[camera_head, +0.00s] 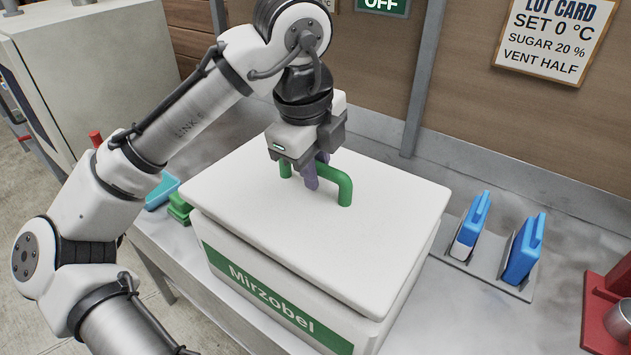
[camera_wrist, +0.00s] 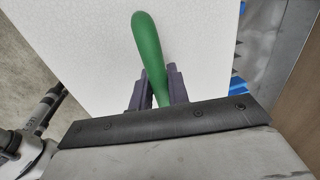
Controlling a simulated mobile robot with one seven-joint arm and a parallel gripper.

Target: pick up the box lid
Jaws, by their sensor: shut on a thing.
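The white box lid (camera_head: 385,238) lies on top of the white box (camera_head: 290,305), which has a green band reading "Mirzobel". The lid carries a green arched handle (camera_head: 345,189) near its middle. My gripper (camera_head: 313,178) comes down from above and is shut on this handle, with one purple finger on each side. In the wrist view the handle (camera_wrist: 147,45) runs between the two fingers (camera_wrist: 158,88), over the pale lid (camera_wrist: 85,50). The lid looks seated on the box, with a thin seam along the front. Part of the handle is hidden behind the fingers.
Blue-and-white items (camera_head: 472,225) and a blue item (camera_head: 524,250) stand in a grey holder right of the box. A red stand (camera_head: 605,310) is at the far right edge. Green (camera_head: 179,208) and blue (camera_head: 162,190) items lie left. A wall stands behind.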

